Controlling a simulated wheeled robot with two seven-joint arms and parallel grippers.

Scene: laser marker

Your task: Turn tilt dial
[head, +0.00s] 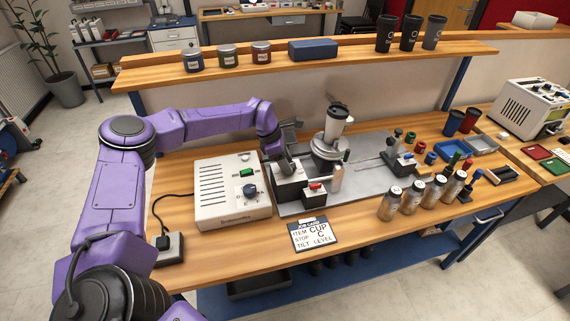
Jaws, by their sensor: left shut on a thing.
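My left gripper (285,166) reaches down onto the top of a small white-and-black block (292,194) at the left end of the grey metal bed (352,183). It is shut on what appears to be the tilt dial, which its fingers mostly hide. A red switch (316,187) sits on the block's right side. A round metal fixture (327,151) stands behind it, with a white cup (336,126) with a black lid above it. A job card (313,233) in front reads item cup, stop C, tilt level. My right gripper is not in view.
A white control box (222,192) with a green switch and a dark knob stands just left of the block. Several bottles (411,197) stand front right. Blue and grey trays (450,149) lie behind them. A shelf (340,53) runs above the bench.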

